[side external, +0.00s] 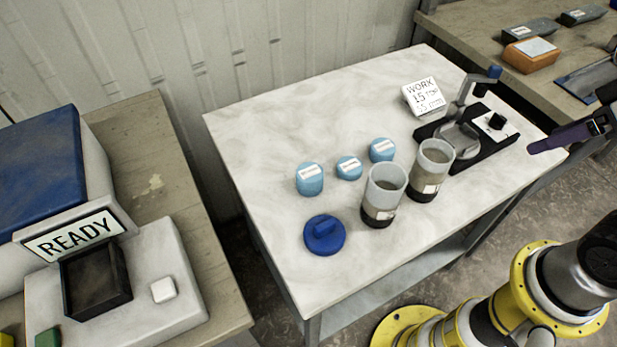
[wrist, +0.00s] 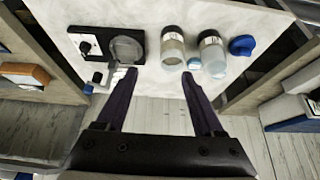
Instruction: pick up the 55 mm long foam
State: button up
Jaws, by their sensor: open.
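Three light blue foam cylinders with white labels stand on the white table (side external: 260,130) in the side view: a tall one (side external: 309,180) at left, a short one (side external: 349,168) in the middle and another (side external: 382,150) at right. Their label text is too small to read, so I cannot tell which is 55 mm. Two clear liners with dark bottoms stand in front, one near the lid (side external: 384,195) and one to its right (side external: 434,168). My gripper (wrist: 157,76) is open and empty, at the table's right edge, apart from the foams. In the side view only part of it shows.
A dark blue lid (side external: 324,235) lies at the front left. A black clamp fixture (side external: 467,137) and a small sign (side external: 423,96) reading "WORK" stand at the right and back. The left bench holds a "READY" sign (side external: 75,236). The table's left part is clear.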

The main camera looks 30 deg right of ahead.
jog(key=o, duration=0.4)
